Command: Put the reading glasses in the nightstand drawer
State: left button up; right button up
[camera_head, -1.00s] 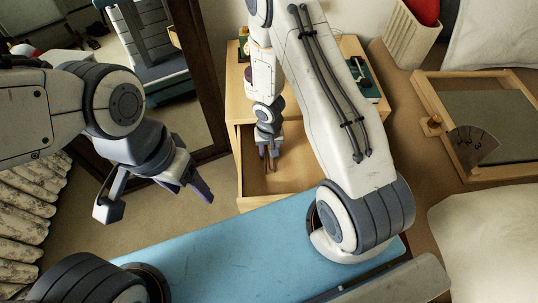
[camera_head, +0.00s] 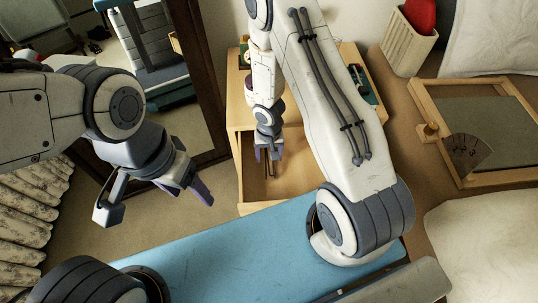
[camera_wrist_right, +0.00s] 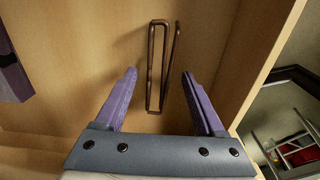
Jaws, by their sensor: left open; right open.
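The reading glasses (camera_wrist_right: 151,75) show as a thin brown wire frame in the right wrist view, inside the pulled-out nightstand drawer (camera_wrist_right: 205,25). In the head view the glasses (camera_head: 270,169) show just below my right fingertips, over the light wood of the drawer (camera_head: 300,186). My right gripper (camera_wrist_right: 160,80) is open, with a purple finger on each side of the glasses and a gap to both. In the head view my right gripper (camera_head: 269,155) points down into the drawer. My left gripper (camera_head: 155,203) is open and empty, left of the nightstand.
The nightstand (camera_head: 240,105) carries several small items, partly hidden by my right arm. A dark-framed mirror (camera_head: 205,75) stands to its left. A wooden-framed tray (camera_head: 425,95) lies on the bed at right. A dark purple object (camera_wrist_right: 12,70) shows at the wrist view's left edge.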

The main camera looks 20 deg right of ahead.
jog(key=a+r+n+p, duration=0.15)
jog(key=r+p, duration=0.25)
jog(key=r, duration=0.7)
jog(key=a+r+n+p, duration=0.1)
jog(key=a+r+p, duration=0.3)
jog(key=r, duration=0.6)
jog(key=s+a+r+n, duration=0.3)
jog(key=s+r+n, duration=0.1)
jog(key=s+r, duration=0.5)
jog(key=s+a+r+n+y, duration=0.1)
jog(key=s+a+r+n, duration=0.2)
jog(key=s+r, duration=0.7)
jog(key=shift+a+r+n+p, duration=0.4)
jog(key=shift+n+p, duration=0.05)
jog(key=shift+n, duration=0.1)
